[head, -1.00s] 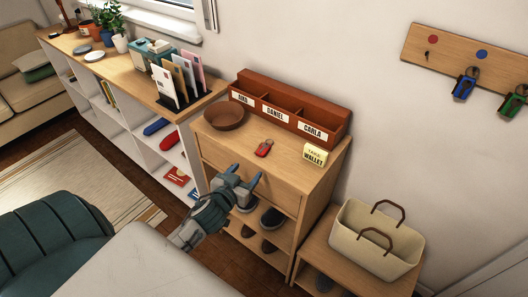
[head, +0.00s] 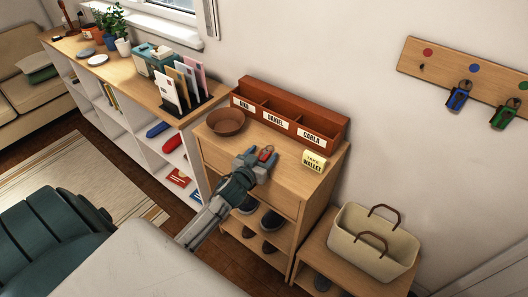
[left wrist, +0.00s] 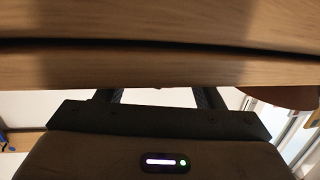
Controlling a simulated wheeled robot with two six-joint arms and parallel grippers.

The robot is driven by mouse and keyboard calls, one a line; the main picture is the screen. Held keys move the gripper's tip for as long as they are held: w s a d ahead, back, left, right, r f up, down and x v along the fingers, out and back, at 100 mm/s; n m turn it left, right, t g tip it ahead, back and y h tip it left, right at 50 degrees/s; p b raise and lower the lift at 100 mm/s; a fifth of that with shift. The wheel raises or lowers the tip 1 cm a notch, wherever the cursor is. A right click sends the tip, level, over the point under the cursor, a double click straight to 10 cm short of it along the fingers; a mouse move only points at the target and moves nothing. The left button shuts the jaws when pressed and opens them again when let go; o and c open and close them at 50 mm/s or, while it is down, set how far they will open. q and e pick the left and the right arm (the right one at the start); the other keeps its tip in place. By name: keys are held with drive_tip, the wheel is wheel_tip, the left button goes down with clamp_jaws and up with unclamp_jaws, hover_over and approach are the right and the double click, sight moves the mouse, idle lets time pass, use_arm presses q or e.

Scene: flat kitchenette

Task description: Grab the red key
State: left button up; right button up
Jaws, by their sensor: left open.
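The red key (head: 266,153) lies on top of the small wooden cabinet (head: 290,178), near its front edge. In the head view my left gripper (head: 262,157) reaches over that edge, its fingers open and close around the key. I cannot tell whether they touch it. In the left wrist view the cabinet's wood (left wrist: 160,68) fills the upper part, and the key and fingertips are hidden. My right gripper is not in view.
A brown bowl (head: 226,122) stands left of the key. A yellow wallet note (head: 314,160) stands to the right. A reddish labelled organizer (head: 290,117) runs along the back. Blue (head: 459,96) and green (head: 505,114) keys hang on the wall board (head: 470,72).

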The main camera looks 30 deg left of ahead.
use_arm(q)
drive_tip(key=shift+w+f, duration=0.15)
drive_tip(key=shift+w, duration=0.35)
drive_tip(key=shift+s, duration=0.1)
drive_tip(key=c, duration=1.1)
